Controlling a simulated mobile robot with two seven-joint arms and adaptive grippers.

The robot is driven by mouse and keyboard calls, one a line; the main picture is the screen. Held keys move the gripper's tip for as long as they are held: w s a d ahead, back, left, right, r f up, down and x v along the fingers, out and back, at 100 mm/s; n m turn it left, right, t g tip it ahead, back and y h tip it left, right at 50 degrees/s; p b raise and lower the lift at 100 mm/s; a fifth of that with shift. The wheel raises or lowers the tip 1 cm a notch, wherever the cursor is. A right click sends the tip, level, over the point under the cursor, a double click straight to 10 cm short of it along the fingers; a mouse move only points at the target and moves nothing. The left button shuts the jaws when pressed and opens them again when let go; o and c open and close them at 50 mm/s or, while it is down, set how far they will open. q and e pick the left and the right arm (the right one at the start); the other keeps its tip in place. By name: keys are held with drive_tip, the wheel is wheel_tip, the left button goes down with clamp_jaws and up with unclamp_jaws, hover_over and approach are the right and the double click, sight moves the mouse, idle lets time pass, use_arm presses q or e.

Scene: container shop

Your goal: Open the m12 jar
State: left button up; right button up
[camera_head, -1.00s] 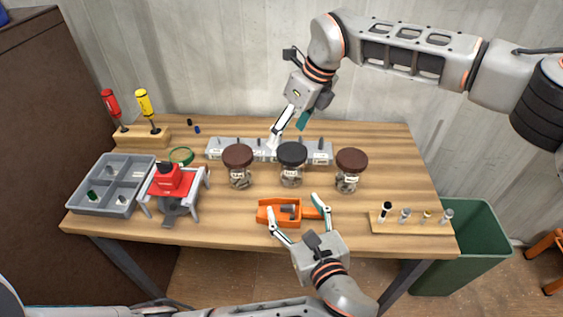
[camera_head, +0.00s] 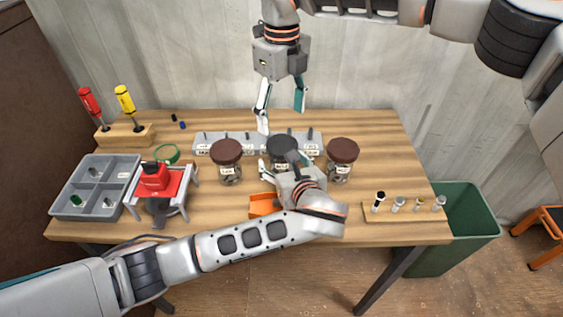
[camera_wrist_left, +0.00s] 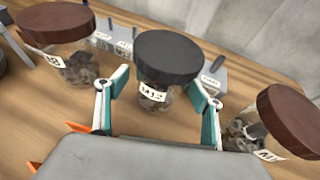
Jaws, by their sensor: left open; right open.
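The M12 jar (camera_wrist_left: 155,100) is the middle of three glass jars. Its near-black lid (camera_head: 284,147) is on, and metal parts show inside in the left wrist view. My left gripper (camera_head: 284,165) is open, with a finger on each side of this jar's glass body, below the lid. In the left wrist view the fingers (camera_wrist_left: 163,88) seem apart from the glass, though contact is hard to tell. My left wrist hides the jar's lower part in the head view. My right gripper (camera_head: 281,113) is open and empty, pointing down above and behind the jar.
Brown-lidded jars stand left (camera_head: 228,152) and right (camera_head: 343,152) of it, close to the fingers. A grey labelled rack (camera_head: 205,146) is behind. An orange tray (camera_head: 262,205) is partly under my left arm. A red-topped press (camera_head: 155,178) stands left.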

use_arm(q)
drive_tip(key=shift+w+a+f, duration=0.1)
drive_tip(key=shift+w+f, duration=0.05)
drive_tip(key=shift+w, duration=0.2)
